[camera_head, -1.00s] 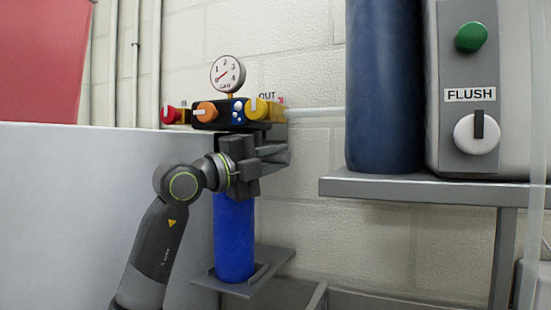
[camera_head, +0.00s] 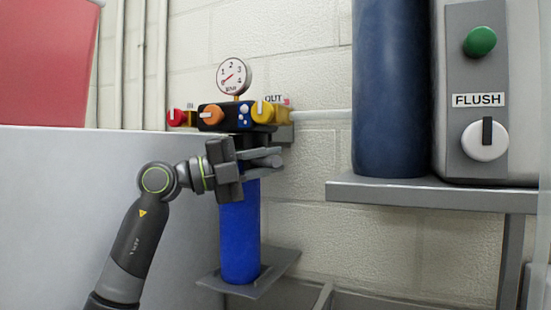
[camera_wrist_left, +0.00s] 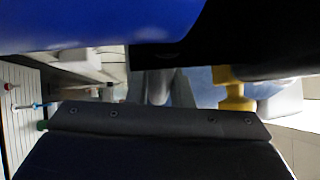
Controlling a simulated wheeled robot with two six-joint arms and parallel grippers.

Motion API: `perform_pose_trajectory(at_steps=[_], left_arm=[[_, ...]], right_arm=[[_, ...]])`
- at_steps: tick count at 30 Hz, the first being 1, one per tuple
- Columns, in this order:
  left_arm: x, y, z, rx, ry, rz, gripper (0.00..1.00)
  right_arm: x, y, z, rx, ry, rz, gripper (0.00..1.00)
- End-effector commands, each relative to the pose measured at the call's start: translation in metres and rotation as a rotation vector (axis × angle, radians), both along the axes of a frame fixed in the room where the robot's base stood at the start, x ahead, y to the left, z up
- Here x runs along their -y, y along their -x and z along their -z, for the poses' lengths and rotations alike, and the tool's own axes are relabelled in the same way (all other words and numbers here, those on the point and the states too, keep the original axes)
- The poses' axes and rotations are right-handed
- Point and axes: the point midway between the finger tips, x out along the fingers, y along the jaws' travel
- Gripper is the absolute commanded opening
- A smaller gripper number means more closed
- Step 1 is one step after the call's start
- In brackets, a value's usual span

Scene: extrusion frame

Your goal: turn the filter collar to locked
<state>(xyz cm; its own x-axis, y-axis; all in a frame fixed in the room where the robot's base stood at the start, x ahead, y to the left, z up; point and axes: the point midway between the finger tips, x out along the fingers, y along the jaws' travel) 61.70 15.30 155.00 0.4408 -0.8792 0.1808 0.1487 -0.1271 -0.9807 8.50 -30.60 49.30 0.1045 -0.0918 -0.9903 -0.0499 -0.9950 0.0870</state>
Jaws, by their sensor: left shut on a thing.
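The blue filter housing (camera_head: 239,230) stands upright under the dark manifold head, its base over a grey bracket plate. The black filter collar (camera_head: 241,142) is between the housing and the head, mostly hidden behind my gripper. My left gripper (camera_head: 272,157) comes in from the left and is shut on the collar. In the left wrist view, the blue housing (camera_wrist_left: 90,22) fills the top, with the black collar (camera_wrist_left: 205,40) beside it. Any lock marks on the collar are hidden. My right gripper is not in view.
A grey shelf (camera_head: 430,194) on the right holds a dark blue tank (camera_head: 391,90) and a FLUSH panel (camera_head: 475,90). Bare wall lies between.

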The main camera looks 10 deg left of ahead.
Motion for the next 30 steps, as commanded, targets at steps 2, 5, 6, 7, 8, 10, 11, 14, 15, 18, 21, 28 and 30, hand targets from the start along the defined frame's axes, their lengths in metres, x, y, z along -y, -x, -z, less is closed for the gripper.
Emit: perform_pose_trajectory(at_steps=[2, 5, 6, 7, 8, 10, 11, 14, 15, 18, 21, 28, 30], left_arm=[[-0.005, 0.003, -0.003, -0.003, 0.001, 0.055, 0.0], [-0.009, 0.007, -0.003, -0.003, 0.002, 0.125, 0.0], [-0.01, 0.008, -0.003, -0.003, 0.002, 0.154, 0.0], [-0.011, 0.009, -0.004, -0.003, 0.003, 0.172, 0.0], [-0.012, 0.01, -0.004, -0.004, 0.003, 0.193, 0.0], [-0.013, 0.011, -0.004, -0.003, 0.003, 0.235, 0.0], [-0.014, 0.012, -0.004, -0.002, 0.002, 0.254, 0.0], [-0.017, 0.014, -0.004, -0.002, 0.004, 0.306, 0.0], [-0.018, 0.015, -0.003, -0.002, 0.003, 0.324, 0.0], [-0.021, 0.016, -0.003, -0.001, 0.003, 0.365, 0.0], [-0.022, 0.018, -0.002, 0.0, 0.002, 0.392, 0.0], [-0.024, 0.019, -0.001, 0.0, 0.002, 0.418, 0.0], [-0.024, 0.019, -0.001, 0.0, 0.002, 0.42, 0.0]], right_arm=[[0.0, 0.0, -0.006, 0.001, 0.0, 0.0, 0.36], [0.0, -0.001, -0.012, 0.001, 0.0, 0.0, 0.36], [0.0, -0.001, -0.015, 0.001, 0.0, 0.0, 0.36], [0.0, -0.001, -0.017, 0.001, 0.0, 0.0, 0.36], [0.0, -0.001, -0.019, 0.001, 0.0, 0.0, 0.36], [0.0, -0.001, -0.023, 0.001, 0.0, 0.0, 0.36], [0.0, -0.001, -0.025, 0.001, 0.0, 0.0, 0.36], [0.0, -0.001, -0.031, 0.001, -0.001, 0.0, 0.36], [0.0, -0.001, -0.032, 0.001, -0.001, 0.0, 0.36], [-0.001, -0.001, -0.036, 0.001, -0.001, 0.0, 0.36], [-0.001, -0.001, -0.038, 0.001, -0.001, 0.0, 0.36], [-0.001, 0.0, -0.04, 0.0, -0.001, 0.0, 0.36], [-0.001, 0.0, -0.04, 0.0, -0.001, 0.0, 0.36]])
